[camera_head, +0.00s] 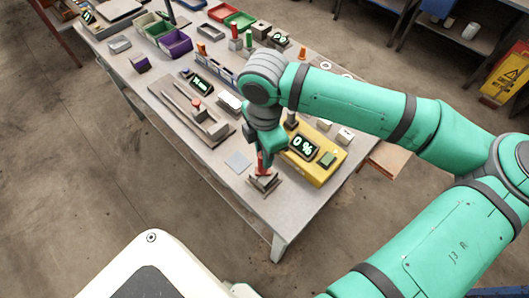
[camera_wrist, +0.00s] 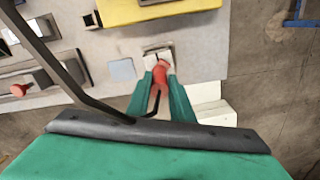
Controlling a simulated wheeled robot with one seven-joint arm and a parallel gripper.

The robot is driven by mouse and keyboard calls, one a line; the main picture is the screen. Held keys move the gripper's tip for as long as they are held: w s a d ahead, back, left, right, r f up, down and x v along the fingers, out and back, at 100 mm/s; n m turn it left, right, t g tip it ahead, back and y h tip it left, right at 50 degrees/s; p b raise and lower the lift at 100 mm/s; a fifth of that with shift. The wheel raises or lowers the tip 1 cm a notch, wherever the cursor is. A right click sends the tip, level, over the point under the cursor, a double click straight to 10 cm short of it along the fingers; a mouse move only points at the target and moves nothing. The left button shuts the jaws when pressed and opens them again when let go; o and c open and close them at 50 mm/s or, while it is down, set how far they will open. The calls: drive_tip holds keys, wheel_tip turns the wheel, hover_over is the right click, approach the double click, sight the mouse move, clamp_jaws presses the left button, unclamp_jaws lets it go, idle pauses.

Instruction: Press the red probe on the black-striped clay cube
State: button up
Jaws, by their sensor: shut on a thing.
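My gripper (camera_head: 263,158) is shut on the red probe (camera_head: 262,170). In the wrist view the red probe (camera_wrist: 160,73) sits between my two green fingers (camera_wrist: 162,82), with a black cable running from it. Directly below the probe is a small grey-beige block (camera_head: 264,184) near the table's front edge. It also shows in the wrist view (camera_wrist: 152,50), with a dark line on it. I cannot tell whether the probe tip touches it. The yellow meter (camera_head: 325,166) beside it reads "0 %".
Two pale blocks (camera_head: 345,136) stand behind the meter. A flat blue-grey square (camera_head: 238,161) lies left of the probe. A grey fixture with a red knob (camera_head: 196,103) is farther left. Coloured bins (camera_head: 176,43) stand at the far end. The table's front corner is close.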

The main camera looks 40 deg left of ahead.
idle(0.6)
drive_tip(key=shift+r, duration=3.45)
